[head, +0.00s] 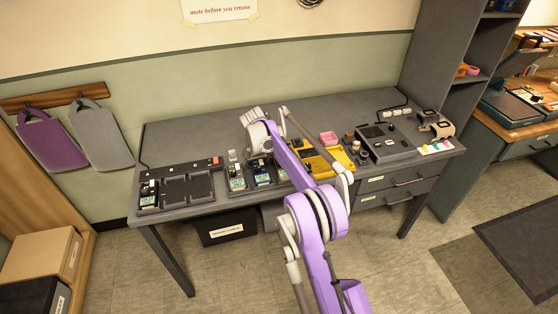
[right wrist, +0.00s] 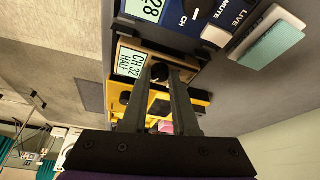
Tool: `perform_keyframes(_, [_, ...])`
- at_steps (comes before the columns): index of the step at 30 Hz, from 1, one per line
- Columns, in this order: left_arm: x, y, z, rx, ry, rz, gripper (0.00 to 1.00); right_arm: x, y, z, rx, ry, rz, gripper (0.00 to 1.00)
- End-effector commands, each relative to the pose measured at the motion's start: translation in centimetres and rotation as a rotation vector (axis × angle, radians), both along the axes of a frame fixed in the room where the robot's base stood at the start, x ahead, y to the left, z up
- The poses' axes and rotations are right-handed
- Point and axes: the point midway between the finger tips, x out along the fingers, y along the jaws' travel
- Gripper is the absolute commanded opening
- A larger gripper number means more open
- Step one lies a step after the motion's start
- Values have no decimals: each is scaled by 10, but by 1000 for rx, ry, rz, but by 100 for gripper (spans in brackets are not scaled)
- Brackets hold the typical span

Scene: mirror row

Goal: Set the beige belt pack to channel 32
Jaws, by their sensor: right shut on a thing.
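The beige belt pack (right wrist: 125,45) is in the middle of the right wrist view. Its display (right wrist: 131,63) reads "CH 32" with "HALF" below. My right gripper (right wrist: 161,76) is shut on the pack's dark round knob (right wrist: 159,71), one finger on each side. The rest of the pack's face is partly hidden by the fingers. In the head view my purple right arm reaches over the desk and hides most of this pack. My left gripper is in neither view.
A blue belt pack (right wrist: 187,20) showing 28 is beside it; it also stands in the head view (head: 262,173). A yellow tray (head: 322,162) is on the other side. A black charging rack (head: 187,189) stands at left, a grey console (head: 385,142) at right.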

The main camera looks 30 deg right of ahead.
Motion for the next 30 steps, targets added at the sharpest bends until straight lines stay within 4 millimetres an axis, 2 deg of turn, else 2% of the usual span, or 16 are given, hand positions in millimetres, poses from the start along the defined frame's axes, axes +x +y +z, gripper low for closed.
perform_keyframes(2, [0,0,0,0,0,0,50,0,0,0,0,0,0,0])
perform_keyframes(3, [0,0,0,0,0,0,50,0,0,0,1,0,0,29])
perform_keyframes(8, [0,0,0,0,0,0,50,0,0,0,1,0,1,58])
perform_keyframes(16, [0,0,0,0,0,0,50,0,0,0,1,0,1,58])
perform_keyframes(20, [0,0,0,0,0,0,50,0,3,7,1,-1,1,58])
perform_keyframes(23, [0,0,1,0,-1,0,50,0,9,21,0,0,2,58])
perform_keyframes(30, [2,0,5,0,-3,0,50,0,28,67,0,-1,3,58])
